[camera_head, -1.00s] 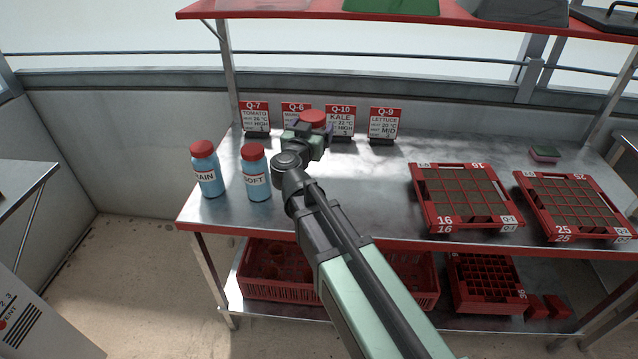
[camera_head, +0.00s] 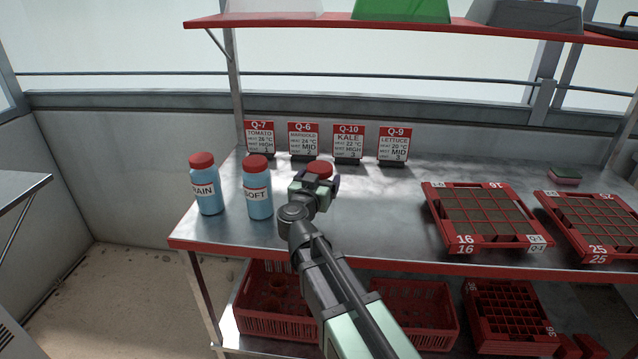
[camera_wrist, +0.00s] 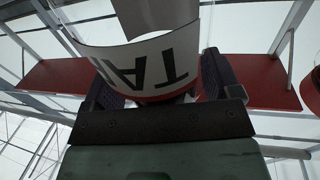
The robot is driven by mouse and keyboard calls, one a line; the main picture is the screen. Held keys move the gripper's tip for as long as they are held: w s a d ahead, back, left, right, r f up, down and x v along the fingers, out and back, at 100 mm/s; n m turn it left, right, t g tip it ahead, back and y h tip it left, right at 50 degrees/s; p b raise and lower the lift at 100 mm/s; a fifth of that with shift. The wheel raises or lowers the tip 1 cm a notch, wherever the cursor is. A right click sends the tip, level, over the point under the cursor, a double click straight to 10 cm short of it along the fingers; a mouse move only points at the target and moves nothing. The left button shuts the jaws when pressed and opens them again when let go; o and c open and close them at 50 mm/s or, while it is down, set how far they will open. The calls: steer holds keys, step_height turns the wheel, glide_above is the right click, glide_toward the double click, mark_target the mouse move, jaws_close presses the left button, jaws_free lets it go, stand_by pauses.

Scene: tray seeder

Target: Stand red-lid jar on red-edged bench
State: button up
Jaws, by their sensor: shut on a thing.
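The red-lid jar shows its red lid (camera_head: 319,168) in the head view, within my gripper (camera_head: 318,184). In the wrist view, the jar's white label (camera_wrist: 150,58) with upside-down letters "TA" fills the upper middle, between the two dark fingers of my gripper (camera_wrist: 158,84), which is shut on it. The red-edged bench (camera_head: 385,205) is a metal top with a red front edge. The jar is over the bench, in front of the cards and right of the SOFT bottle. My gripper hides its base, so I cannot tell whether it touches the top.
Blue red-capped RAIN (camera_head: 207,190) and SOFT (camera_head: 257,195) bottles stand at the left. Cards, including Q-10 (camera_head: 348,145), line the back. Red trays 16 (camera_head: 460,240) and 25 (camera_head: 590,247) lie right. A red shelf (camera_head: 420,27) hangs above. Bare top lies between gripper and tray 16.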

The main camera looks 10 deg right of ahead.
steer(key=o, duration=1)
steer(key=shift+o, duration=0.2)
steer(key=shift+s+r+p, duration=0.1)
steer(key=shift+r+p, duration=0.15)
steer(key=shift+p, duration=0.15)
steer(key=v, duration=1.2)
steer(key=shift+f, duration=0.15)
